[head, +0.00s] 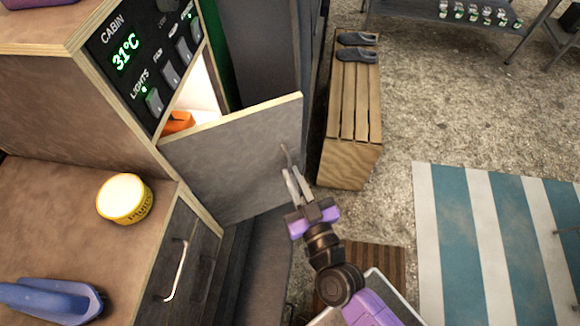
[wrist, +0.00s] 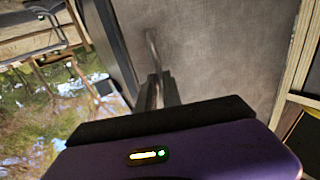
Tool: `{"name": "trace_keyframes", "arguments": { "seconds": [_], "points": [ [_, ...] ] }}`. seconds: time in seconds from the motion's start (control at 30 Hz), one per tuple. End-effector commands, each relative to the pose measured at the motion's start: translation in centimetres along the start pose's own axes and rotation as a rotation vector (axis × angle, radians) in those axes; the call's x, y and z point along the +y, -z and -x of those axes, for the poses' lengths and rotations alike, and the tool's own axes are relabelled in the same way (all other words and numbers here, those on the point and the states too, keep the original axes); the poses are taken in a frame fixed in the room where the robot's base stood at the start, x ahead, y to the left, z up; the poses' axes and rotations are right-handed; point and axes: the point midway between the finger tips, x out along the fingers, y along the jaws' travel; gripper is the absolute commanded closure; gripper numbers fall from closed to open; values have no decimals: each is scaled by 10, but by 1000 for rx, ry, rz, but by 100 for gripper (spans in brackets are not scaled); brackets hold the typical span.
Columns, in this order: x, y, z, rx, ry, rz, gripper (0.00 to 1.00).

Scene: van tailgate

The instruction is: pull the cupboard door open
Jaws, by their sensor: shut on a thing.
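The cupboard door (head: 235,150) is a grey panel with a pale wood edge. It stands partly open, swung out from the cupboard below the control panel. Its handle (head: 285,153) is a thin metal bar near the door's free edge. My gripper (head: 291,176) is shut on this handle at the door's outer face. In the wrist view the fingers (wrist: 159,88) close around the handle (wrist: 152,50), against the grey door (wrist: 215,50). Part of the handle is hidden by the fingers. An orange thing (head: 178,122) shows inside the lit cupboard.
A yellow tin (head: 125,199) and a blue object (head: 50,300) sit on the counter at the left. A slatted bench (head: 350,130) with shoes stands behind the door. A striped mat (head: 500,240) lies right.

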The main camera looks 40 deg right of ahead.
Motion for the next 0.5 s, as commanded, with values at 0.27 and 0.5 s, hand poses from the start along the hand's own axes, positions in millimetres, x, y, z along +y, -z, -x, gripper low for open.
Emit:
{"name": "trace_keyframes", "arguments": {
  "seconds": [0.27, 0.5],
  "points": [
    [-15, -3, 22, -11, 27, 1, 100],
    [-21, -4, 42, -13, -48, 0, 100]
  ]
}}
